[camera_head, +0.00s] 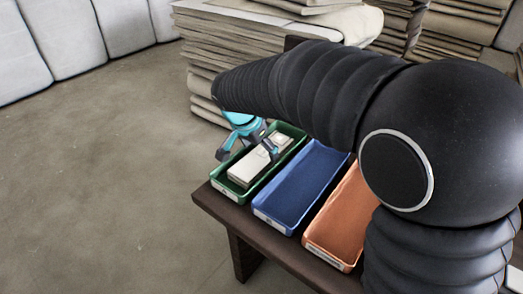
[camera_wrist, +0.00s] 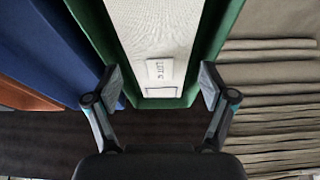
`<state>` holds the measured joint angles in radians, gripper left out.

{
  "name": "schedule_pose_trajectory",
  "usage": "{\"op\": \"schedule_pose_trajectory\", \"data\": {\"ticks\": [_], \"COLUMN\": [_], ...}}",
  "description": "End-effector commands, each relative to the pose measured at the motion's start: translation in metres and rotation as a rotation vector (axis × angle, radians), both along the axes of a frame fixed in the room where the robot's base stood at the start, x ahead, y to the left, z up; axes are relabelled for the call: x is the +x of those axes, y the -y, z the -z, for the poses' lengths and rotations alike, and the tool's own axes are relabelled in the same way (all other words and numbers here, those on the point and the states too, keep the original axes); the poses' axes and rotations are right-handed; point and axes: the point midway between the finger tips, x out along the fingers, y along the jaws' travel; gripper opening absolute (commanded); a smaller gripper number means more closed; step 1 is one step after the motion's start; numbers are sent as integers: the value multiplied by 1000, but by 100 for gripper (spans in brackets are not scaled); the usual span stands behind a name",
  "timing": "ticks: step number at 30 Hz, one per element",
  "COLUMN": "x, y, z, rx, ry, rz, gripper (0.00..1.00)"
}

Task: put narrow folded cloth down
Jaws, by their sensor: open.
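The narrow folded cloth (camera_head: 250,165) is a pale, flat, long bundle lying in the green tray (camera_head: 222,186). In the wrist view the cloth (camera_wrist: 153,30) fills the green tray (camera_wrist: 218,45) between its long walls, and a small white label shows near its close end. My gripper (camera_head: 249,152) is over the green tray, above the cloth. In the wrist view my gripper (camera_wrist: 158,87) is open, with one finger on each side of the tray's near end and nothing between the pads. Whether a finger touches the tray cannot be told.
A blue tray (camera_head: 300,190) and an orange tray (camera_head: 342,220) stand side by side to the right, both empty. They sit on a dark wooden bench (camera_head: 238,212). Tall stacks of folded cloth (camera_head: 225,45) stand behind. Open floor (camera_head: 110,150) lies to the left.

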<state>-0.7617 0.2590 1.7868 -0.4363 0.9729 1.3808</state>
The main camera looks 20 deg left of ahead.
Motion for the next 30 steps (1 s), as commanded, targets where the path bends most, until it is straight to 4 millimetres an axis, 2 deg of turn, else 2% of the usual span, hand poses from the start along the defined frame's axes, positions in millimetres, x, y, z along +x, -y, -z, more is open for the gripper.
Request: {"op": "schedule_pose_trajectory", "data": {"ticks": [3, 9, 15, 26, 29, 30], "x": [-9, -23, -32, -36, -35, -35], "y": [-4, -10, -13, -14, -7, 2], "z": [-26, -62, -84, -92, -94, -96], "rx": [3, 2, 1, 0, 3, 3], "ry": [2, 2, 0, -1, -3, -6], "rz": [-2, -1, 0, 0, -3, -7], "gripper": [83, 83, 83, 83, 83, 83]}}
